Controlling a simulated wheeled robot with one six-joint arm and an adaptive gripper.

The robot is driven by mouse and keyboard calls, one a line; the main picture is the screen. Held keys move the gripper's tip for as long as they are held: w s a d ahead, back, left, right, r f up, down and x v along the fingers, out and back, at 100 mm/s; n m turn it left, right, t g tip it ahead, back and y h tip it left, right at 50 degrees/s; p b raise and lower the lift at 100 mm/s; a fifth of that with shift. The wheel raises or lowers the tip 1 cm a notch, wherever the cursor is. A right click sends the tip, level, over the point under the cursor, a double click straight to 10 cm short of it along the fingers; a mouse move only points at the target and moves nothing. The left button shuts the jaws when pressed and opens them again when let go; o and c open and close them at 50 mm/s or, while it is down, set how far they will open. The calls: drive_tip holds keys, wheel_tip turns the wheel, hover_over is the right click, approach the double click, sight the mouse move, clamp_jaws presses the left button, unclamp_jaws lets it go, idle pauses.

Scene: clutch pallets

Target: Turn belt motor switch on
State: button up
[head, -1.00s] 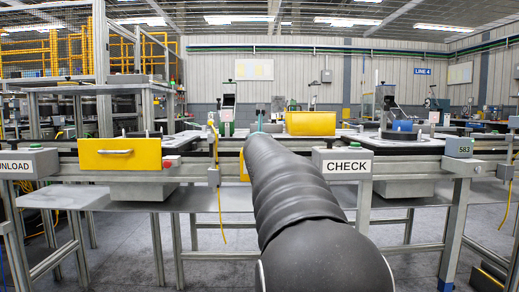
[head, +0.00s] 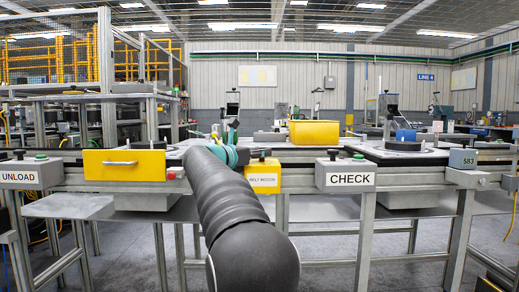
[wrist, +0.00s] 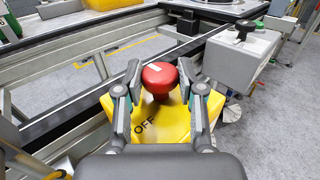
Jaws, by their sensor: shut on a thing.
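The belt motor switch is a red knob (wrist: 159,78) with a small white mark, on a yellow box (wrist: 145,126) printed "OFF" in the wrist view. My gripper (wrist: 160,73) has one finger on each side of the knob and is shut on it. In the head view the yellow box (head: 263,181) hangs on the front rail, with a belt label too small to read fully. My arm's teal wrist is just left of it, and the fingers are hard to make out there.
A grey CHECK box (head: 345,177) with a black knob and green button is right of the switch. A yellow drawer (head: 123,164) and the UNLOAD box (head: 32,175) are to the left. A yellow bin (head: 314,133) stands behind.

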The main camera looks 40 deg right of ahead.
drive_tip(key=shift+m+g, duration=0.3)
drive_tip(key=shift+g, duration=0.1)
drive_tip(key=o, duration=1.1)
drive_tip(key=shift+o, duration=0.2)
drive_tip(key=shift+a, duration=0.1)
drive_tip(key=s+a, duration=0.2)
drive_tip(key=a, duration=0.9)
drive_tip(key=shift+a, duration=0.3)
drive_tip(key=shift+r, duration=0.1)
